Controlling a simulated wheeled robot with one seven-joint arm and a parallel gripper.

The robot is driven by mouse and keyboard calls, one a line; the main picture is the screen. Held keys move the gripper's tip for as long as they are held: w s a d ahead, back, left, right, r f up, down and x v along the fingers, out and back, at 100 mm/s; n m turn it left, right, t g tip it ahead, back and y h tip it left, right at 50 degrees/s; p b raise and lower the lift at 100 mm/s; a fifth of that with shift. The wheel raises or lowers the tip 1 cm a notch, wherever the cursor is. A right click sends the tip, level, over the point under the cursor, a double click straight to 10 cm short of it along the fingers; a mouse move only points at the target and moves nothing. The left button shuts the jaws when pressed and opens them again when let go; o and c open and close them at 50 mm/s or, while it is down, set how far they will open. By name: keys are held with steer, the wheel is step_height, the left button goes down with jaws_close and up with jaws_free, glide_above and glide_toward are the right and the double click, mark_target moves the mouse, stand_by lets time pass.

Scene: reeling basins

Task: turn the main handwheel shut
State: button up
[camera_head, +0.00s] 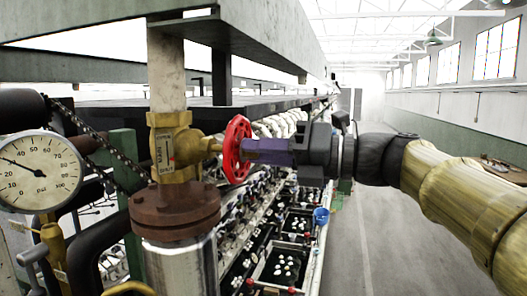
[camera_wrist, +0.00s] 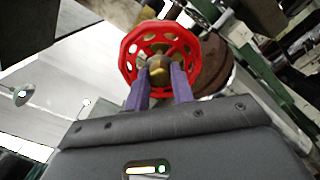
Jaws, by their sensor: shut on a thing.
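The main handwheel (camera_head: 236,149) is red and sits on the right end of the stem of a brass valve (camera_head: 175,148) in the head view. The valve body stands on a vertical pipe above a brown flange (camera_head: 174,208). My gripper (camera_head: 250,150) reaches in from the right, its purple fingers against the wheel. In the wrist view the wheel (camera_wrist: 134,50) faces the camera, and my gripper's two fingers (camera_wrist: 160,82) stand either side of its brass hub. They are shut on the wheel; the exact contact is partly hidden.
A round pressure gauge (camera_head: 38,170) is at the left, its needle low on the scale. A chain (camera_head: 95,140) hangs beside the valve. Rows of reeling basins (camera_head: 275,262) run below and behind. A steel beam (camera_head: 90,30) passes overhead. The aisle floor (camera_head: 370,240) at right is clear.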

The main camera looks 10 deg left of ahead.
steer(key=o, duration=0.9)
steer(key=shift+c, duration=0.2)
steer(key=shift+d, duration=0.1)
steer(key=d, duration=0.3)
steer(key=shift+s, duration=0.15)
steer(key=shift+a+f, duration=0.1)
steer(key=shift+a, duration=0.05)
steer(key=n+b, duration=1)
steer(key=n, duration=0.7)
